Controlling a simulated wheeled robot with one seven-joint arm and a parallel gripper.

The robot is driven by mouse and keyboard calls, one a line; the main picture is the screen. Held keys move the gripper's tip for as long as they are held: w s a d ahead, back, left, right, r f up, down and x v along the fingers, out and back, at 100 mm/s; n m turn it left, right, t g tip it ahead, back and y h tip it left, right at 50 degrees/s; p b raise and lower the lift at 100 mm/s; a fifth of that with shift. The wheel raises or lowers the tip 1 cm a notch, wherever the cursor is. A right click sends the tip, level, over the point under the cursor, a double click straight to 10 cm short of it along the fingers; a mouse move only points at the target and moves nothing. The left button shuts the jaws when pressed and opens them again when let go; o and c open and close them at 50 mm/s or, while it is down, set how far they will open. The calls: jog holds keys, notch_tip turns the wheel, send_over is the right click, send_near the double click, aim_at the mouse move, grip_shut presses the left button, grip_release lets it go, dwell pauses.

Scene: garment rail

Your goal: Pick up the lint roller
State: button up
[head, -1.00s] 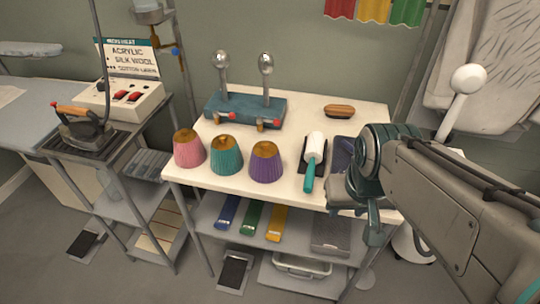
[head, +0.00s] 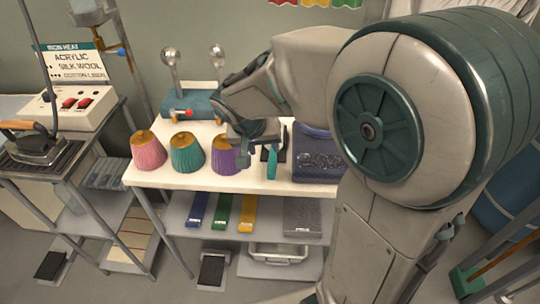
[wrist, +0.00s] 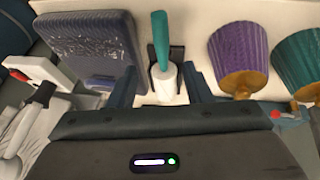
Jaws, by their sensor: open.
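The lint roller has a teal handle (head: 271,164) and a white roll (wrist: 167,83). In the wrist view it lies on a small black holder (wrist: 151,58) on the white table, its handle pointing to the top of the picture. My gripper (wrist: 163,80) is open, with one finger on each side of the white roll; I cannot tell how high it is above it. In the head view my gripper (head: 245,148) and arm hide most of the roller, and only the handle shows below.
A purple ribbed cup (head: 223,156), a teal cup (head: 187,155) and a pink cup (head: 148,151) stand left of the roller. A dark blue pad (wrist: 90,45) lies close on its other side. A blue base with ball-topped levers (head: 190,102) stands behind.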

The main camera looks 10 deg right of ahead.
send_over(271, 160)
jog(key=s+a, duration=0.2)
jog(key=s, duration=0.1)
jog(key=f, duration=0.5)
jog(key=shift+w+d+f, duration=0.2)
jog(key=shift+w+d, duration=0.05)
jog(key=shift+w+p+x, duration=0.15)
jog(key=shift+x, duration=1.15)
jog(key=shift+w+p+x, duration=0.15)
jog(key=shift+x, duration=1.15)
jog(key=shift+r, duration=0.1)
grip_shut()
